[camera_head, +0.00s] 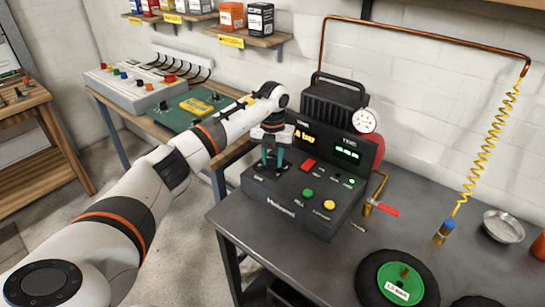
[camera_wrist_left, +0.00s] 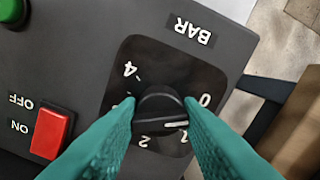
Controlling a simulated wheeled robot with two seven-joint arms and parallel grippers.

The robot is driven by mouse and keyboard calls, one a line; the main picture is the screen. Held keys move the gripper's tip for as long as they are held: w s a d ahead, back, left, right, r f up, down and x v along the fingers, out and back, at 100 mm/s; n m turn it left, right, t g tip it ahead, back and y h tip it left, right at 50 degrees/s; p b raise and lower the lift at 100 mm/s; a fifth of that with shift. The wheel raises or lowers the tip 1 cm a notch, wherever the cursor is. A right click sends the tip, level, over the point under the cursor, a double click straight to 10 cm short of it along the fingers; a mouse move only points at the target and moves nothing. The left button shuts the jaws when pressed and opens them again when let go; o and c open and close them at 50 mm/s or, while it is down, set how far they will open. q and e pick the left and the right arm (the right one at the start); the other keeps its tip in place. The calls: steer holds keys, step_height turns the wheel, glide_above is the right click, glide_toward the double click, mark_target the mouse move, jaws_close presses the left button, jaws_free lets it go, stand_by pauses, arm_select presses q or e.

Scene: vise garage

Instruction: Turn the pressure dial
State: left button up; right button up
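The pressure dial (camera_wrist_left: 160,103) is a round black knob with a white pointer mark, on a dark plate marked BAR with 0, 2 and 4 readable. Its pointer mark lies on the side between the 0 and the 2. My left gripper (camera_head: 274,166) reaches down over the left part of the black control box (camera_head: 300,203). In the left wrist view its teal fingers (camera_wrist_left: 160,99) sit on either side of the knob and appear to touch it. In the head view the gripper hides the dial. My right gripper is not in view.
A red ON/OFF switch (camera_wrist_left: 51,132) and a green button (camera_wrist_left: 13,10) are near the dial. A gauge (camera_head: 364,120), a red-handled valve (camera_head: 386,210) and a wheel (camera_head: 366,287) stand to the right. A green board (camera_head: 196,108) lies left.

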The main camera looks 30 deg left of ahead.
arm_select(q)
steer(key=shift+m, duration=0.3)
steer(key=shift+r+m, duration=0.1)
steer(key=shift+m, duration=1.1)
steer(key=m, duration=0.4)
steer(key=shift+m, duration=0.3)
steer(key=m, duration=0.3)
steer(key=shift+w+m, duration=0.1)
steer(key=shift+m, duration=0.2)
steer(key=m, duration=0.4)
steer(key=shift+m, duration=0.3)
steer(key=m, duration=0.3)
steer(key=shift+m+b, duration=0.3)
steer(key=shift+b, duration=0.05)
steer(key=m, duration=0.3)
steer(key=shift+m, duration=0.4)
steer(key=m, duration=0.6)
steer(key=shift+b, duration=0.4)
steer(key=shift+m, duration=0.4)
